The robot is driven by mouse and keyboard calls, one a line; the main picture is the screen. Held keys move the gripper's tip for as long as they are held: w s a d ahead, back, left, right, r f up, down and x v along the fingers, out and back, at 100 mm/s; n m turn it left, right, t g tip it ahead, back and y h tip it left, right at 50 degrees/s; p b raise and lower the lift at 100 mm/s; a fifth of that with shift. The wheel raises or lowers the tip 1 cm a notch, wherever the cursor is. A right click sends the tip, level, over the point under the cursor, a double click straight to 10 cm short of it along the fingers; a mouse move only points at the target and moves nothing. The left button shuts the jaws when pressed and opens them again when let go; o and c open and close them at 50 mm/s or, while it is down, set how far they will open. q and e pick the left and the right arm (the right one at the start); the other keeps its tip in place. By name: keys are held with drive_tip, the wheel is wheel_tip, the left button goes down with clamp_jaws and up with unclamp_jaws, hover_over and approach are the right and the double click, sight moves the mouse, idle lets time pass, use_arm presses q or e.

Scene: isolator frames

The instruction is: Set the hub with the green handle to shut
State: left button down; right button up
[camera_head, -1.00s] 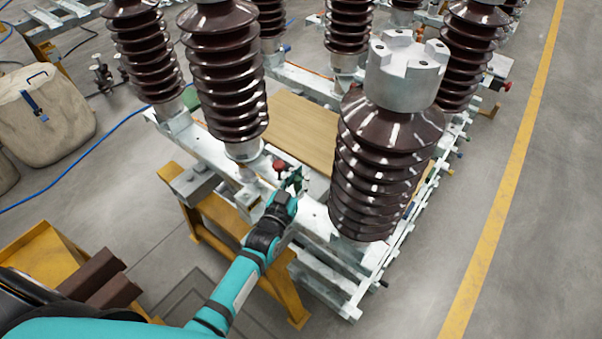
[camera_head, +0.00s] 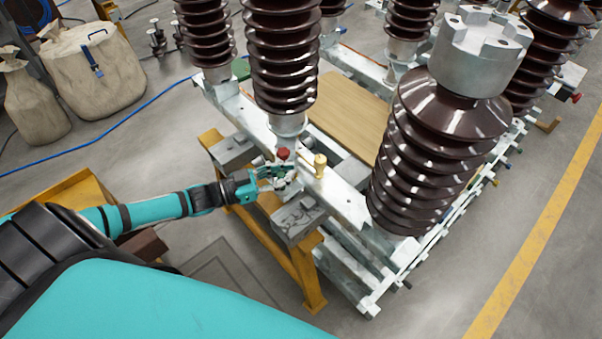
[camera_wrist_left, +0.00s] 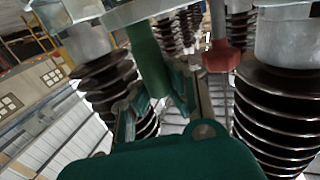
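The hub (camera_head: 282,171), with a red knob (camera_head: 283,153) and green parts, is on the metal frame at the foot of an insulator. My left gripper (camera_head: 265,180) comes from the left and is right at it. In the left wrist view a round green handle (camera_wrist_left: 147,50) comes down from the picture's top, its end between the two fingers of my left gripper (camera_wrist_left: 163,85). I cannot tell whether the fingers press on it. The red knob shows beside it (camera_wrist_left: 220,56). My right gripper is not in view.
Brown ribbed insulators (camera_head: 430,150) stand close around on the metal frame (camera_head: 345,195). A brass-coloured post (camera_head: 320,165) is just right of the hub. A yellow stand (camera_head: 300,270) is below the frame. Open floor (camera_head: 400,320) lies in front.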

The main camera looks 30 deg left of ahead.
use_arm(q)
drive_tip(key=shift+s+a+f, duration=0.25)
drive_tip(key=shift+s, duration=0.15)
drive_tip(key=shift+a, duration=0.15)
drive_tip(key=shift+a+f, duration=0.1)
drive_tip(key=shift+a, duration=0.1)
drive_tip(key=c, duration=1.2)
unclamp_jaws()
drive_tip(key=shift+s+a+r, duration=0.3)
drive_tip(key=shift+s+a, duration=0.3)
drive_tip(key=shift+c, duration=0.2)
drive_tip(key=shift+o, duration=0.3)
drive_tip(key=shift+w+d, duration=0.35)
drive_tip(key=shift+w, duration=0.05)
drive_tip(key=v, duration=1.2)
drive_tip(key=shift+a, duration=0.1)
